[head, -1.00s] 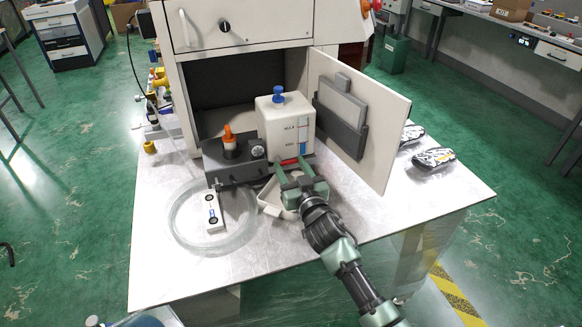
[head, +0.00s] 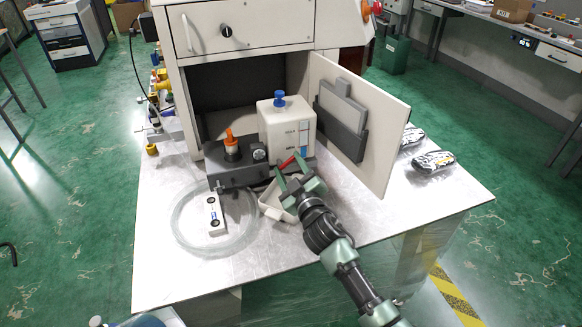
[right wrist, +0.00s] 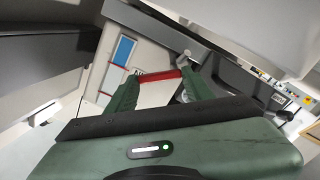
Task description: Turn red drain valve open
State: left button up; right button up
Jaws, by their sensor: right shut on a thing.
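The red drain valve handle (head: 287,162) is at the lower front of the white tank (head: 280,128). The handle lies at a slant in the head view. My right gripper (head: 289,168) is shut on it. In the right wrist view the red handle (right wrist: 158,76) spans between the two green fingers of the gripper (right wrist: 160,82). The tank (right wrist: 150,55) with its blue level strip is just beyond. The valve body is mostly hidden by the gripper. My left gripper is not in view.
A cream tray (head: 272,204) lies under the gripper. A dark pump block (head: 232,175) stands left of the tank, with a coiled clear hose (head: 185,240) in front. The open cabinet door (head: 375,140) stands close at right. The front right tabletop is clear.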

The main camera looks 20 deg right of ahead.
jog(key=n, duration=0.4)
jog(key=a+n, duration=0.1)
jog(key=shift+r+n, duration=0.3)
jog(key=shift+n, duration=0.1)
jog(key=n, duration=0.2)
jog(key=n+p, duration=0.1)
jog(key=n, duration=0.1)
jog(key=shift+a+n, duration=0.4)
jog(key=o, duration=1.4)
jog(key=shift+a, duration=0.1)
jog(key=s, duration=0.7)
jog(key=shift+s+b, duration=0.3)
jog(key=shift+s, duration=0.1)
